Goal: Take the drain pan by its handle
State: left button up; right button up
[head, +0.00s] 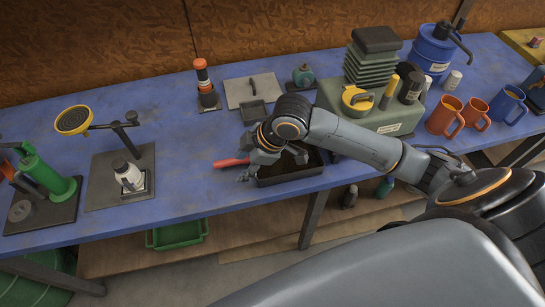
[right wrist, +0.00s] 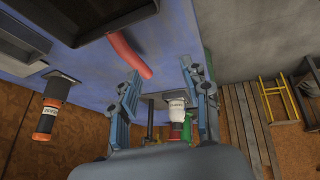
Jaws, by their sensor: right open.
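The drain pan is a dark, shallow tray (head: 292,177) at the front edge of the blue table, with a red handle (head: 231,162) sticking out to the left. My right gripper (head: 252,166) is open and low over the handle side of the pan, hiding part of the pan and the inner end of the handle. In the right wrist view the red handle (right wrist: 128,55) lies ahead of the open fingers (right wrist: 160,76), nearer the left finger. The dark pan (right wrist: 85,30) is above left there. No grip on the handle shows. My left gripper is not in view.
A green box (head: 400,125) with bellows and a yellow-capped part stands behind my right arm. An orange-capped bottle (head: 203,82) stands behind the pan. A white bottle (head: 128,175) stands on a dark plate to the left. Bare table lies left of the handle.

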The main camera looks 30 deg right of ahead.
aim_at(236, 160)
jog(key=w+d+r+n, duration=0.2)
jog(key=w+d+r, duration=0.1)
jog(key=d+r, duration=0.2)
jog(key=shift+g+h, duration=0.3)
jog(key=x, duration=0.7)
jog(key=shift+w+a+f+p, duration=0.1)
jog(key=shift+a+f+p, duration=0.1)
jog(key=shift+f+p, duration=0.15)
jog(key=shift+a+f, duration=0.3)
jog(key=shift+f, duration=0.15)
jog(key=p+x, duration=0.1)
jog(key=x, duration=0.3)
jog(key=shift+w+a+f, duration=0.1)
jog(key=shift+a+f, duration=0.1)
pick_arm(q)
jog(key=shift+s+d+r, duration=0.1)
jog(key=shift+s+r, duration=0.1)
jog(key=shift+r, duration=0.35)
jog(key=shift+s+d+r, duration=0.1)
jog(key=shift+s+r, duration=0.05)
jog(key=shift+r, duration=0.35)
pick_arm(e)
jog(key=shift+r, duration=0.1)
grip_shut()
